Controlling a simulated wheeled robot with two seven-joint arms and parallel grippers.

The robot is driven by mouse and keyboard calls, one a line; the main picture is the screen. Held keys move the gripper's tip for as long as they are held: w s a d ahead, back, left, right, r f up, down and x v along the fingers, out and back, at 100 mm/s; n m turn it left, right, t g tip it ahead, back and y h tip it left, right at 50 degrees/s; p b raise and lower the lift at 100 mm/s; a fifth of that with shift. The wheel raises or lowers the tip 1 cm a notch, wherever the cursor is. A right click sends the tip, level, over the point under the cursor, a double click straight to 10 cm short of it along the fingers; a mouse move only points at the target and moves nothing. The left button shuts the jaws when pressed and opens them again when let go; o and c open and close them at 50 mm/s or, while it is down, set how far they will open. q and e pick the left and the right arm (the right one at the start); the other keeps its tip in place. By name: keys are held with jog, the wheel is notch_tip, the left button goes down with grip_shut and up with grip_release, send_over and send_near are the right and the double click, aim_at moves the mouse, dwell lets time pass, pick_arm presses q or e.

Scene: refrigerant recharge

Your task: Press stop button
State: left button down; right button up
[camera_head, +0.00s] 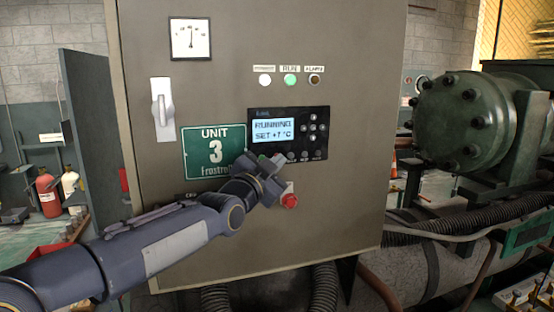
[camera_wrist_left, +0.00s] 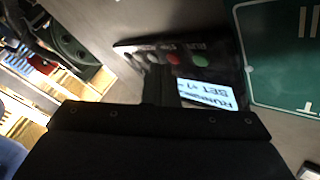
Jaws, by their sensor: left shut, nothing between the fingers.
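The grey control cabinet (camera_head: 350,60) carries a dark controller panel (camera_head: 322,143) with a lit display (camera_head: 273,130) reading RUNNING, SET +7 °C. My left gripper (camera_head: 276,163) is shut and empty at the panel's lower left edge, covering part of the button row. In the left wrist view, a red button (camera_wrist_left: 177,58) with a label that seems to read STOP sits beside a green RUN button (camera_wrist_left: 200,58). The dark fingers (camera_wrist_left: 160,78) of my left gripper point at the panel close to the red button. I cannot tell whether they touch it. My right gripper is not in view.
A red knob (camera_head: 289,201) sits below the panel. A green UNIT 3 sign (camera_head: 214,151) is left of it, and a switch handle (camera_head: 162,108) farther left. Indicator lamps (camera_head: 290,80) are above. A large green compressor (camera_head: 470,120) stands at the right.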

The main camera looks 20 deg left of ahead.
pick_arm(q)
jog(key=shift+w+a, duration=0.2)
jog(key=shift+w, duration=0.1)
dwell(0.5)
jog(key=shift+s+d+b, duration=0.45)
jog(key=shift+s+b, duration=0.05)
jog(key=shift+s, duration=0.15)
dwell(0.3)
jog(key=s+d+p, duration=0.2)
jog(key=s+p, duration=0.1)
jog(key=s, duration=0.1)
jog(key=shift+s+d, duration=0.1)
jog(key=shift+d, duration=0.3)
dwell(0.4)
